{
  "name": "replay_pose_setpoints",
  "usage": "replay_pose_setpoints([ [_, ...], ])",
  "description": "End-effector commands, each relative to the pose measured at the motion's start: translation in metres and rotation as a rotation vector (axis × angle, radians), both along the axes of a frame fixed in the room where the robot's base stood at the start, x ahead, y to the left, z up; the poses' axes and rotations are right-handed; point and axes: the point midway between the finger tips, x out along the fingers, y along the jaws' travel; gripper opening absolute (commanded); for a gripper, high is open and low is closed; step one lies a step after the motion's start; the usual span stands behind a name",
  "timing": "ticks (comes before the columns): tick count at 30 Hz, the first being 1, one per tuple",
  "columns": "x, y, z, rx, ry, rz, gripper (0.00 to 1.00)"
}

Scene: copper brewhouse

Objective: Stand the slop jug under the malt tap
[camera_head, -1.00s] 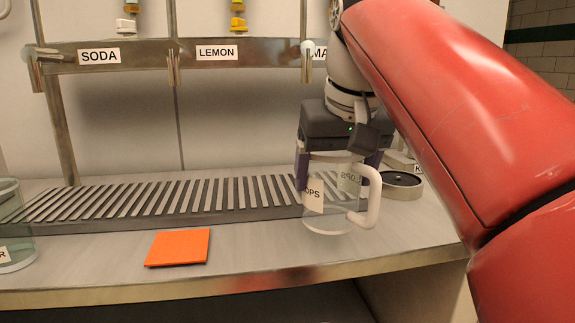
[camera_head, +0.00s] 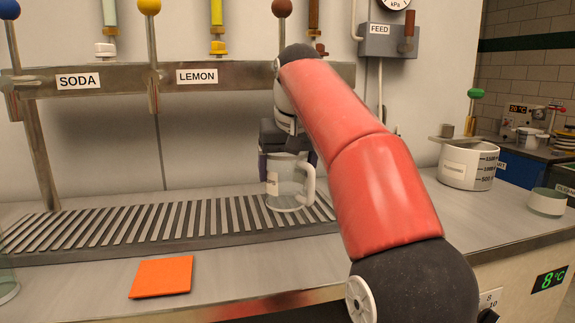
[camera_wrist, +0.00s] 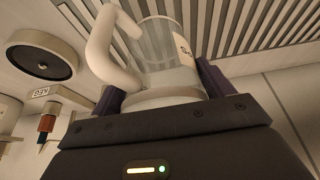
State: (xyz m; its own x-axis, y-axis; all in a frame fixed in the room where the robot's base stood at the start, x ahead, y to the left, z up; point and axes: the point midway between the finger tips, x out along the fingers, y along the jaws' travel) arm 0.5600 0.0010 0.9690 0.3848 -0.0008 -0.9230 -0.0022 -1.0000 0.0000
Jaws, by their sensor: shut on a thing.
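The slop jug (camera_head: 286,189) is clear with a thick pale handle on its right and a label partly turned away. My gripper (camera_head: 287,150) is shut on it from above and behind; the jug also shows between the fingers in the wrist view (camera_wrist: 172,55). The jug is upright at the right part of the slatted drip tray (camera_head: 150,224); I cannot tell whether its base touches the slats. The soda tap (camera_head: 14,60) and the lemon tap (camera_head: 152,60) hang from the rail. A third tap with a brown knob (camera_head: 282,10) is mostly hidden behind my arm, its label covered.
An orange mat (camera_head: 161,277) lies on the counter in front of the tray. A white measuring pot (camera_head: 467,165) and a small cup (camera_head: 547,202) stand at the right. A feed box (camera_head: 388,42) is on the wall. The left of the tray is clear.

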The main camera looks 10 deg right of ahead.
Motion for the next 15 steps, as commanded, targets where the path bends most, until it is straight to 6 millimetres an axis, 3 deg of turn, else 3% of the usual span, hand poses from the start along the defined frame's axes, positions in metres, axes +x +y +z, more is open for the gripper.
replay_pose_setpoints([
  [11,-0.002,-0.0002,-0.0067,0.0,0.0,0.0,0.43],
  [12,-0.0019,-0.0002,-0.006,0.0,0.0,0.0,0.84],
  [15,-0.0019,-0.0002,-0.0058,0.0,0.0,0.0,0.97],
])
